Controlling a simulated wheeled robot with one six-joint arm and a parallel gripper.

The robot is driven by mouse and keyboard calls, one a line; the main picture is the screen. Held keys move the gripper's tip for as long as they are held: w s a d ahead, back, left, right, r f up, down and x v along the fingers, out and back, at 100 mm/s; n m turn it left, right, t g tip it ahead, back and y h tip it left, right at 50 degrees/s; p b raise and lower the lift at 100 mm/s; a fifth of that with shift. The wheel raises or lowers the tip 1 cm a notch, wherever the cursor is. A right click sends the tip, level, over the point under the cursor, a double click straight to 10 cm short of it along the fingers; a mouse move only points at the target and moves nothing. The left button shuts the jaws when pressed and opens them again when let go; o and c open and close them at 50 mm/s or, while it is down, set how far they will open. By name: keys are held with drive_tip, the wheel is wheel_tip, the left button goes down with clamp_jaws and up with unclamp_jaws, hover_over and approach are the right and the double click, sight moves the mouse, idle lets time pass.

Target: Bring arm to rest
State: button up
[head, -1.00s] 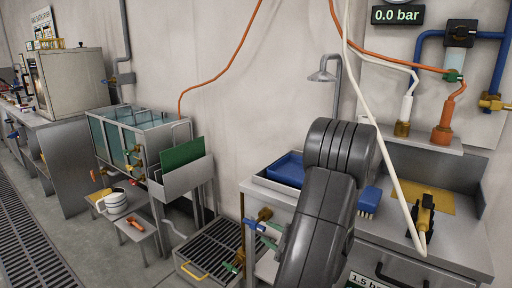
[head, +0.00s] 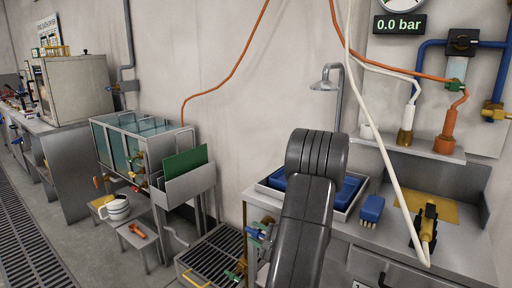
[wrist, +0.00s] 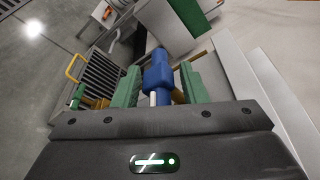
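My arm (head: 310,200) rises in front of the sink bench in the head view, bent at a dark rounded joint. My gripper (wrist: 160,84) is out of sight in the head view. In the wrist view its two green fingers stand apart. A blue valve part (wrist: 158,78) shows between or just beyond them, with gaps visible at both sides. I cannot tell if either finger touches it. A blue tap handle (head: 256,234) on the bench's left side also shows in the head view.
The steel bench (head: 440,258) bears a blue brush (head: 371,209), a tray (head: 346,207) and a yellow cloth (head: 440,208). A white hose (head: 388,170) hangs in front. A floor grate (head: 212,258), stools and a tank (head: 125,145) stand left. The display (head: 399,24) reads 0.0 bar.

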drive_tip(key=shift+f+b, duration=0.1)
drive_tip(key=shift+b, duration=0.2)
drive_tip(key=shift+s+d+b, duration=0.15)
drive_tip(key=shift+d+b, duration=0.05)
drive_tip(key=shift+b, duration=0.15)
drive_tip(key=p+v, duration=0.1)
drive_tip(key=v, duration=1.2)
drive_tip(key=x, duration=1.3)
drive_tip(key=shift+w+a+r, duration=0.2)
drive_tip(key=shift+a+r, duration=0.05)
drive_tip(key=shift+r, duration=0.1)
drive_tip(key=shift+d+r+p, duration=0.1)
drive_tip(key=shift+p, duration=0.95)
drive_tip(key=shift+p, duration=0.4)
